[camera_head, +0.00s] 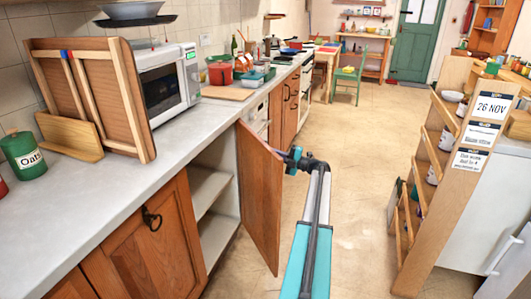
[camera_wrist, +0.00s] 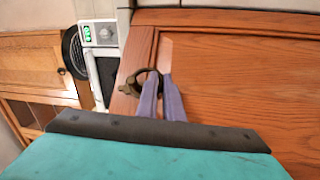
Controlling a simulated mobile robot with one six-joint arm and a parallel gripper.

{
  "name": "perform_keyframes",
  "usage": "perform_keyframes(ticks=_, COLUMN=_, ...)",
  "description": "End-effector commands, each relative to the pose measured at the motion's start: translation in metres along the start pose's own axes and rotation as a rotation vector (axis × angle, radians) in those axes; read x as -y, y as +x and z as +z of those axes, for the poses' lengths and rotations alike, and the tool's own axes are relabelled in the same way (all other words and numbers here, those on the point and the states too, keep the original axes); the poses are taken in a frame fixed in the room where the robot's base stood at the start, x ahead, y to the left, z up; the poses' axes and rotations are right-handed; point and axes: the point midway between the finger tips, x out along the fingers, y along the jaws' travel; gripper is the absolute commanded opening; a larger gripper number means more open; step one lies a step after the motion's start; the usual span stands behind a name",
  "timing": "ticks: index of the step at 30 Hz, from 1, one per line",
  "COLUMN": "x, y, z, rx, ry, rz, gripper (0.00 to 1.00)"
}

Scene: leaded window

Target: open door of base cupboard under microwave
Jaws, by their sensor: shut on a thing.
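The wooden base cupboard door (camera_head: 259,197) stands swung well out from the counter front in the head view, baring the pale shelves (camera_head: 208,190) inside. The white microwave (camera_head: 168,85) sits on the counter above and a little left of it. My gripper (camera_head: 295,158) is at the door's outer edge, on the far side of the door. In the wrist view, my gripper's fingers (camera_wrist: 161,85) are shut on the dark ring handle (camera_wrist: 132,84) of the door, which also shows there (camera_wrist: 225,65). In the head view, the door hides the handle.
Another closed cupboard door (camera_head: 150,235) is to the left. A wooden rack (camera_head: 445,160) with paper labels stands at the right. The tan floor (camera_head: 355,190) between the door and the rack is clear. A green chair (camera_head: 348,82) stands farther back.

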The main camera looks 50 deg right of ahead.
Motion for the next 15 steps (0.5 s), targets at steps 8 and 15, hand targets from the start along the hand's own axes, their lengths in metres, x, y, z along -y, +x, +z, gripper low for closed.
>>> perform_keyframes(ticks=8, x=0.003, y=0.006, z=-0.007, rx=-0.017, ry=0.001, rz=-0.002, gripper=0.26)
perform_keyframes(ticks=15, x=0.003, y=0.009, z=-0.007, rx=-0.018, ry=0.002, rz=-0.003, gripper=0.26)
